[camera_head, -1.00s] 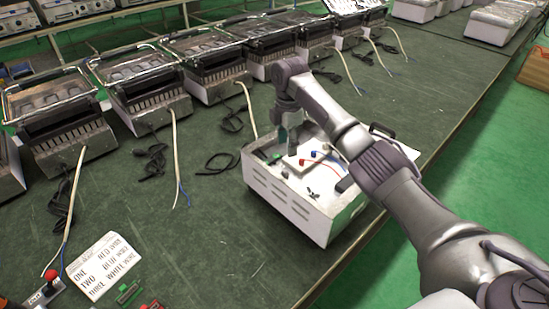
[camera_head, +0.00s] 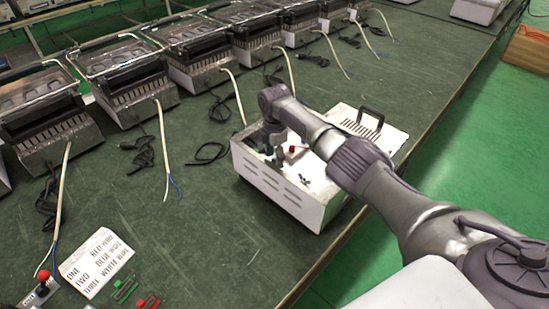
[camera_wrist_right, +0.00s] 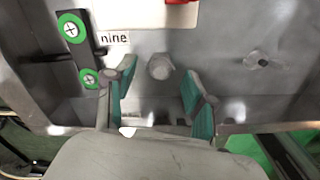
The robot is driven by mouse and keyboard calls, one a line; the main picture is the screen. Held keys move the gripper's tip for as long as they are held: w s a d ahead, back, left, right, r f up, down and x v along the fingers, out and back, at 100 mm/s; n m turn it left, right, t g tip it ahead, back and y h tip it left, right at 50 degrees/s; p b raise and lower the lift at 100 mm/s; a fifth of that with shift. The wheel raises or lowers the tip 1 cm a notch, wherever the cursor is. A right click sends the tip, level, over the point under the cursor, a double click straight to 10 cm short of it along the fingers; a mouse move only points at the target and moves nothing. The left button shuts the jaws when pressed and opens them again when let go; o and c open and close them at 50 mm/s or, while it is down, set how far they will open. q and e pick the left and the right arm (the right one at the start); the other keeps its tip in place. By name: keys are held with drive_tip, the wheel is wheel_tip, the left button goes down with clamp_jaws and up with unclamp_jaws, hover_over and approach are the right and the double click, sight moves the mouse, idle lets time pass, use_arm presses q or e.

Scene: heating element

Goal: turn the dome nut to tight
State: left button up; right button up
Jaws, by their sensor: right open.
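The dome nut (camera_wrist_right: 160,67) is a small rounded grey nut on the inner metal wall of the white heater housing (camera_head: 282,193). In the right wrist view it sits near the centre, between and just beyond the tips of my right gripper (camera_wrist_right: 157,84). The teal-padded fingers are open, one on each side, with a gap to the nut. In the head view my right gripper (camera_head: 276,158) points down into the left end of the housing, and the nut is not discernible there. My left gripper is out of view.
In the wrist view, a black strip with green screw-marked discs (camera_wrist_right: 81,50) and a "nine" label (camera_wrist_right: 114,38) lie left of the nut; a small fitting (camera_wrist_right: 256,60) lies right. Finished heaters (camera_head: 125,80) line the bench's back. A printed card (camera_head: 97,262) lies front left.

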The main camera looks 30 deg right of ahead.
drive_tip(key=shift+f, duration=0.45)
drive_tip(key=shift+c, duration=0.4)
clamp_jaws()
